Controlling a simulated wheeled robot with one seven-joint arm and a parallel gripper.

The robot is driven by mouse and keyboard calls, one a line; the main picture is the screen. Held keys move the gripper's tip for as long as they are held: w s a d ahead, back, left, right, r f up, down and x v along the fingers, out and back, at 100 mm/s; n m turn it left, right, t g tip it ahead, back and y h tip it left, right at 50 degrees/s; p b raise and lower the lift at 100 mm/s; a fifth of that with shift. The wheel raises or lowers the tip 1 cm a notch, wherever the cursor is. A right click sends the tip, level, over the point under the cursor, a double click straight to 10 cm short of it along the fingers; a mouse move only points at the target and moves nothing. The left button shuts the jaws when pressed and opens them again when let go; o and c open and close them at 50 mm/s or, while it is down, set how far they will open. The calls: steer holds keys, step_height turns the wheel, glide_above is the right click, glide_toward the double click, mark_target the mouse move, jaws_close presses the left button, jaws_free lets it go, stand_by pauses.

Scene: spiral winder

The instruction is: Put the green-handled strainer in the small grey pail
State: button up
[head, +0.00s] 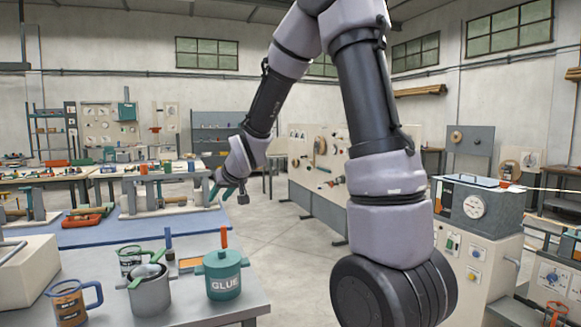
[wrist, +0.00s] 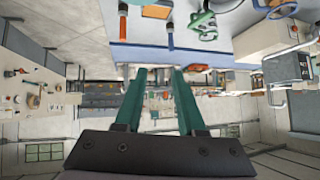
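The small grey pail (head: 151,298) stands on the near table at the lower left in the head view. The green-handled strainer (head: 149,271) appears to rest in the pail's mouth, with green parts sticking out over the rim on both sides; how deep it sits is hard to tell. Green parts around the pail (wrist: 203,20) also show at the top of the wrist view. My gripper (head: 228,190) hangs in the air beyond the near table, away from the pail. Its two green fingers (wrist: 158,98) are spread with nothing between them.
A teal glue pot (head: 223,277) with an orange-handled brush stands right of the pail. A brown mug with a blue handle (head: 70,303) is at left, and another mug (head: 130,262) stands behind the pail. A machine (head: 475,215) is at right. Open floor lies beyond the table.

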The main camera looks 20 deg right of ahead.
steer(key=s+d+r+m+g+h, duration=0.1)
steer(key=s+d+r+m, duration=0.1)
steer(key=s+d+r, duration=0.4)
steer(key=s+d+r+m, duration=0.15)
steer(key=s+r, duration=0.25)
steer(key=s, duration=0.4)
steer(key=s+d+r+m, duration=0.1)
steer(key=s, duration=0.6)
steer(key=s+d+r+m+g, duration=0.1)
steer(key=s+d, duration=0.1)
steer(key=s, duration=0.6)
steer(key=shift+s+r+g, duration=0.25)
steer(key=shift+r+g, duration=0.05)
